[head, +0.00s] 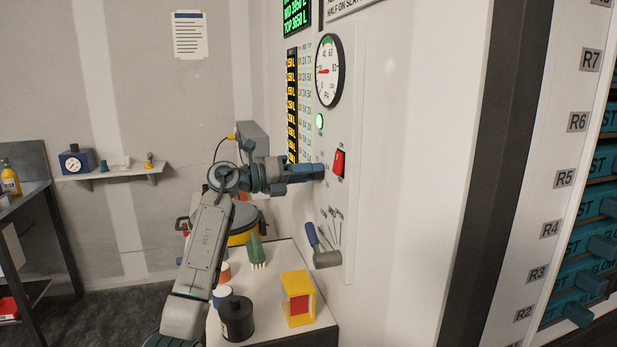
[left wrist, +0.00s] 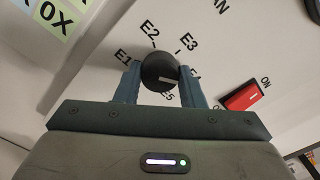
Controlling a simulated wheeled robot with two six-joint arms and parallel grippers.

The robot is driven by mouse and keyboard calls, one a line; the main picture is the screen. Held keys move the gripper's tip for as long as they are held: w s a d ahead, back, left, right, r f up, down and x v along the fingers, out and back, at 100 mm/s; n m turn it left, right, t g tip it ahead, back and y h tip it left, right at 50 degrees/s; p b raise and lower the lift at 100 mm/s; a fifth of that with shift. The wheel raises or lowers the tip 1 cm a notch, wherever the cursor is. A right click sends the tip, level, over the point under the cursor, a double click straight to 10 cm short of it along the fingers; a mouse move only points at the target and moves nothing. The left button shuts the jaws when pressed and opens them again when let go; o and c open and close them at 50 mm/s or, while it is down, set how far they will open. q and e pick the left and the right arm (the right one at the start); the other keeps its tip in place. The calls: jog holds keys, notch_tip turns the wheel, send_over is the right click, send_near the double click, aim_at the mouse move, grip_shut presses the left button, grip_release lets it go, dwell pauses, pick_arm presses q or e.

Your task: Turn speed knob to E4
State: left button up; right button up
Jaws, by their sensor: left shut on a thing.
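The speed knob (left wrist: 160,68) is a round black knob on the white panel (head: 372,120). Labels E1, E2, E3 and E5 are legible around it in the left wrist view; the label to its right is mostly covered by a finger. A pale mark shows on the knob's lower right part; its exact setting cannot be told. My left gripper (head: 318,172) reaches the panel. In the left wrist view its two blue fingers (left wrist: 160,86) are shut on the knob, one on each side. In the head view the gripper hides the knob. My right gripper is not in view.
A red rocker switch (head: 339,163) marked ON is close to the right of the gripper. A round gauge (head: 328,70) and a green lamp (head: 319,121) are above. A bench (head: 262,254) with containers stands beneath my arm.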

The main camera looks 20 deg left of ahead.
pick_arm(q)
jog(key=shift+f, duration=0.2)
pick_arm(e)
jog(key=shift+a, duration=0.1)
pick_arm(q)
jog(key=o, duration=1)
jog(key=shift+r, duration=0.1)
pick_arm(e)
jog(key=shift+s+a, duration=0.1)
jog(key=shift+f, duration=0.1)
pick_arm(q)
jog(key=shift+b+v, duration=1.7)
jog(key=shift+v, duration=3.7)
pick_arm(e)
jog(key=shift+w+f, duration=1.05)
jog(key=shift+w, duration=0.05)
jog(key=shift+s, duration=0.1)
